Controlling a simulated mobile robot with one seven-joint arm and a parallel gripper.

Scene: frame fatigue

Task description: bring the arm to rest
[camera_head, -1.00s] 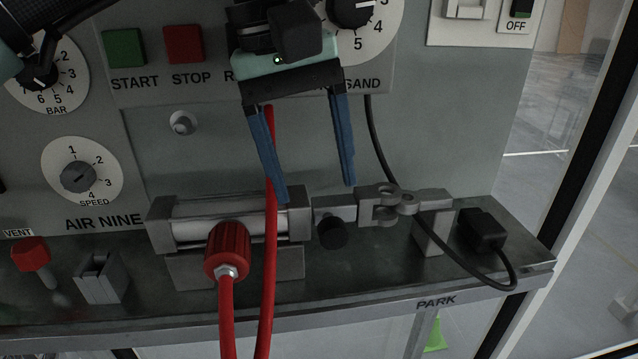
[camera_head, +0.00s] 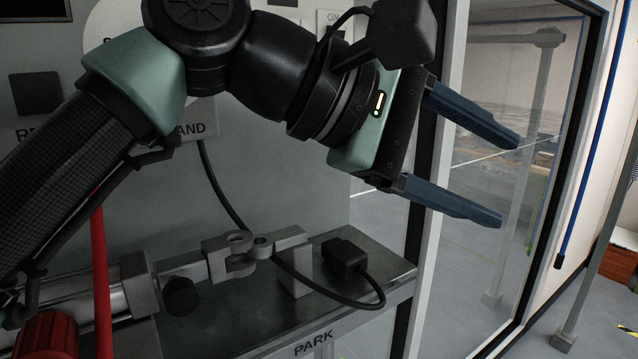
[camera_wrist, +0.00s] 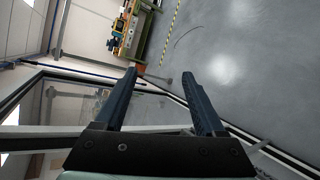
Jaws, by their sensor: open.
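My gripper (camera_head: 510,182) is open and empty in the head view, with two blue fingers pointing right. It is in the air above and to the right of the bench end, in front of the glass panel. In the wrist view the gripper (camera_wrist: 163,85) shows both fingers spread with nothing between them, and grey floor lies beyond. My arm crosses the left and top of the head view and hides much of the control panel.
The bench (camera_head: 380,290) marked PARK carries a metal clevis (camera_head: 238,254), a black block (camera_head: 344,256) with a cable, and a red knob (camera_head: 47,336). A red hose (camera_head: 101,275) rises at left. A framed glass panel (camera_head: 480,270) stands at right. The wrist view shows open floor (camera_wrist: 235,60).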

